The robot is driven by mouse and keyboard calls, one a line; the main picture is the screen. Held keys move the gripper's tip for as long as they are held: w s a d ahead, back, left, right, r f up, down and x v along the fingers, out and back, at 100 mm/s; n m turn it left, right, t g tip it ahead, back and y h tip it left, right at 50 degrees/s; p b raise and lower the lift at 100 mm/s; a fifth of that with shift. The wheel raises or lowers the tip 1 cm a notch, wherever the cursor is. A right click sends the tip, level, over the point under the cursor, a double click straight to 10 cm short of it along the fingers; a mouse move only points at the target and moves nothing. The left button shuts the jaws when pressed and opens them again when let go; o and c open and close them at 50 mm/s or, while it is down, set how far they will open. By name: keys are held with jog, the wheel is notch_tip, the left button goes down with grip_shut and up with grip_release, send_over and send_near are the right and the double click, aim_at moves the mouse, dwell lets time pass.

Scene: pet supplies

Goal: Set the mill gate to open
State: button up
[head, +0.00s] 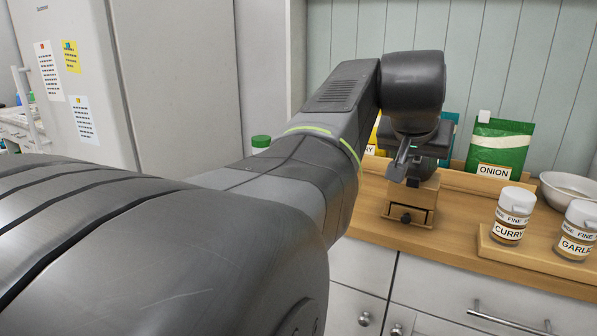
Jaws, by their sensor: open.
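A small wooden mill (427,203) with a dark knob on its front stands on the wooden counter. My gripper (401,165) is directly above or in front of the mill's top, pointing down towards it. It is open, and I see nothing held in it. The gripper and wrist cover the upper part of the mill, so its gate cannot be made out. I cannot tell whether the gripper touches the mill.
On the counter (460,238), a tray (510,255) at the right holds a curry jar (510,217) and a garlic jar (578,232). A green onion packet (497,148) stands behind, beside a white bowl (568,188). A tall grey cabinet (180,60) stands left.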

aim_at(414, 178)
jog(key=b+x, duration=0.1)
jog(key=x, duration=0.8)
grip_shut()
